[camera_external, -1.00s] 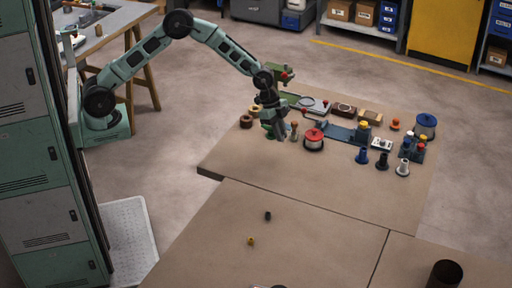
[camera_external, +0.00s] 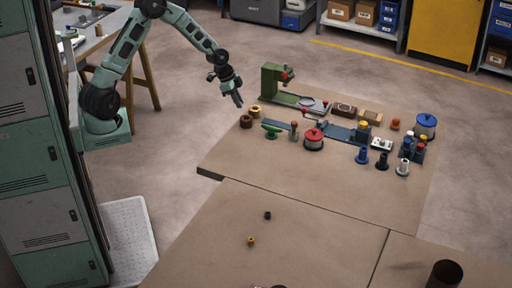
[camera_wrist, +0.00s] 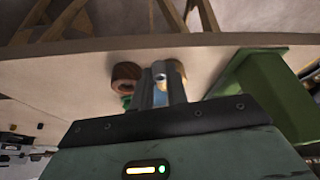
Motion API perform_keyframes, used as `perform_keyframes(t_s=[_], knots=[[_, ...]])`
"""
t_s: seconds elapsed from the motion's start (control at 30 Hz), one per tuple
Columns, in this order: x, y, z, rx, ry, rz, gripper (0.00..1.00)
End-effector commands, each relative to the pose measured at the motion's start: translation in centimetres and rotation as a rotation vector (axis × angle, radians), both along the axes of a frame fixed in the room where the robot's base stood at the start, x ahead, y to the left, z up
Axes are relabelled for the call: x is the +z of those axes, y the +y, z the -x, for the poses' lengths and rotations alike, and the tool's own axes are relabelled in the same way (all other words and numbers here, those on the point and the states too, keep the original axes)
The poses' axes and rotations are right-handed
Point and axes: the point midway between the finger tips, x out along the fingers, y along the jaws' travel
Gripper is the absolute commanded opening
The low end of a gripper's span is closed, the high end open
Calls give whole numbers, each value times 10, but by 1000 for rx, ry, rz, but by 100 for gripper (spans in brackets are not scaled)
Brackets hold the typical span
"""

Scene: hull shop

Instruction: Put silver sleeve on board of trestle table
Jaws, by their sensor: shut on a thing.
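My gripper (camera_external: 239,101) is raised beyond the back left edge of the work table, its fingers pointing down. In the wrist view my gripper (camera_wrist: 161,92) is shut on a small silver sleeve (camera_wrist: 160,76), whose round end shows between the fingertips. The sleeve cannot be made out in the outside view. The trestle table (camera_external: 128,16) stands at the top left, with a grey board and wooden legs. My gripper is well apart from it, to its right and nearer the camera.
The brown work table (camera_external: 300,190) holds a green press (camera_external: 270,80), a brown ring (camera_external: 246,121), a tan ring (camera_external: 254,111), a red-lidded pot (camera_external: 313,139) and several other parts. Small things lie on the trestle board. Bare floor separates both tables. A locker (camera_external: 40,170) stands at left.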

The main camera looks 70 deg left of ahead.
Motion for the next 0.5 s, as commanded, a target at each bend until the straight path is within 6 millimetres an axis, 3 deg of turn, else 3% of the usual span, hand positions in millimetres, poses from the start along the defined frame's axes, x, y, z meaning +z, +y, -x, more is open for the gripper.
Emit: perform_keyframes(t_s=[0.5], knots=[[1, -72, -111, -5, -1, 0, 0]])
